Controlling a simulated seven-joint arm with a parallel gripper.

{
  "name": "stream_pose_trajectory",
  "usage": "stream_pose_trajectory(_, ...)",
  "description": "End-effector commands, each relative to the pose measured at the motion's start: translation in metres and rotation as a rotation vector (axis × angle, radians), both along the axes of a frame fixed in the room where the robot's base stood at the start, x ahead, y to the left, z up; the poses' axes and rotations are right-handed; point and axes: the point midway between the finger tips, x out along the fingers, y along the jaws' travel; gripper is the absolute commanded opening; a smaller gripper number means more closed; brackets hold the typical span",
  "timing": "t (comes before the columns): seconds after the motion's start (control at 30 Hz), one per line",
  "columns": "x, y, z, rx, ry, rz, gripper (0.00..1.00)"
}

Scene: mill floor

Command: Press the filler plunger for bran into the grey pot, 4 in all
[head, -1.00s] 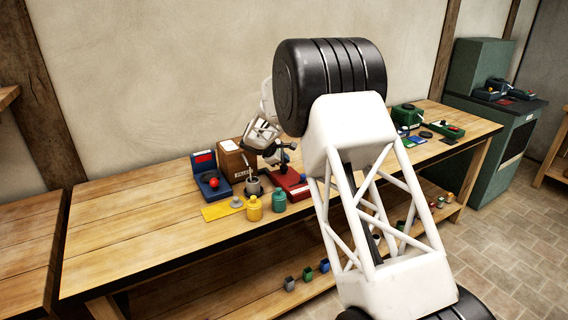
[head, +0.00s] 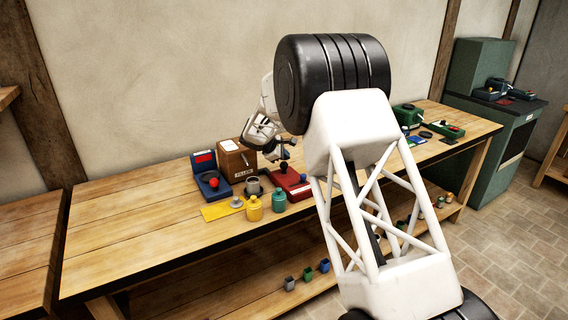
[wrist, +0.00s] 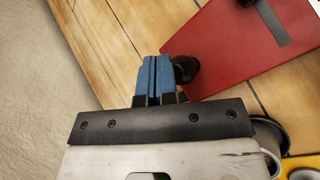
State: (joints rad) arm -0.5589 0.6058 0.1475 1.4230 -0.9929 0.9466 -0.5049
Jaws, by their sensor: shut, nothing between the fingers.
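The filler (head: 236,160) is a brown box with a label and a pale lever, standing at the back of the bench. The grey pot (head: 253,187) stands upright just in front of it; its rim and handle also show at lower right in the wrist view (wrist: 270,135). My gripper (head: 284,153) is above the bench, right of the filler, over the red device. In the wrist view its blue fingertips (wrist: 152,75) are shut with nothing between them. A black knob (wrist: 186,69) is close beside them; I cannot tell what it belongs to. The pot's contents cannot be made out.
A red device (head: 287,184) stands right of the pot, a blue one (head: 212,184) with a red ball to the left. Yellow (head: 254,208) and teal (head: 279,201) jars stand in front, beside a yellow mat (head: 216,211). The bench's left part is clear.

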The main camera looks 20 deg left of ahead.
Motion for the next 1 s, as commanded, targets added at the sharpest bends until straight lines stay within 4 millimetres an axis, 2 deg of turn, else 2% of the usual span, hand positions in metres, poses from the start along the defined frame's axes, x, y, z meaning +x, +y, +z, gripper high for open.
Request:
stream_pose_trajectory(0.2, 0.000, 0.000, 0.007, 0.000, -0.001, 0.001, 0.00)
stream_pose_trajectory(0.67, 0.000, 0.000, 0.010, 0.000, -0.001, 0.001, 0.00)
stream_pose_trajectory(1.0, 0.000, 0.000, 0.030, 0.001, -0.003, 0.001, 0.00)
